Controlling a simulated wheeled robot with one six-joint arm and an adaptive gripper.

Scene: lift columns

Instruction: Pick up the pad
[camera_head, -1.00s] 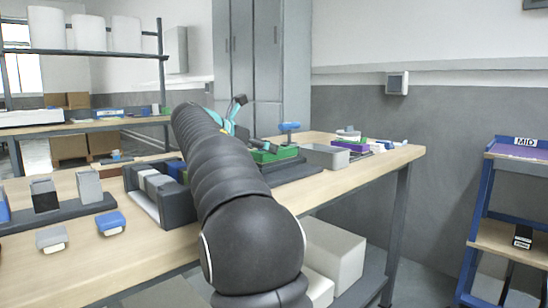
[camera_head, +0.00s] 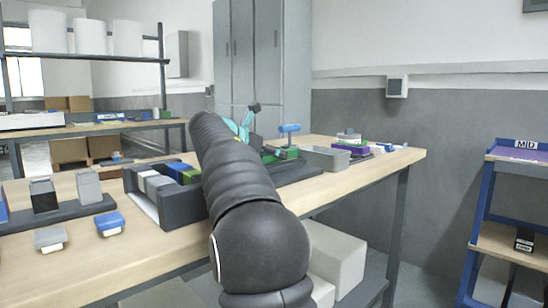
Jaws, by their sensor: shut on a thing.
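My gripper (camera_head: 246,118) shows only in part, as teal and black pieces beyond the far end of my dark arm. It is above the far part of the wooden bench, near a green fixture. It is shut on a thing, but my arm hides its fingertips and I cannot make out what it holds. I cannot tell for sure which thing is the pad. A blue block with a white base (camera_head: 109,223) and a grey one (camera_head: 50,238) lie on the near bench top, apart from my gripper.
A dark rack (camera_head: 174,215) with white, grey, blue and green blocks stands left of my arm. A holder (camera_head: 60,212) with upright blocks is further left. A grey bin (camera_head: 327,158) and small parts are at the right end. A blue shelf cart (camera_head: 480,205) stands at right.

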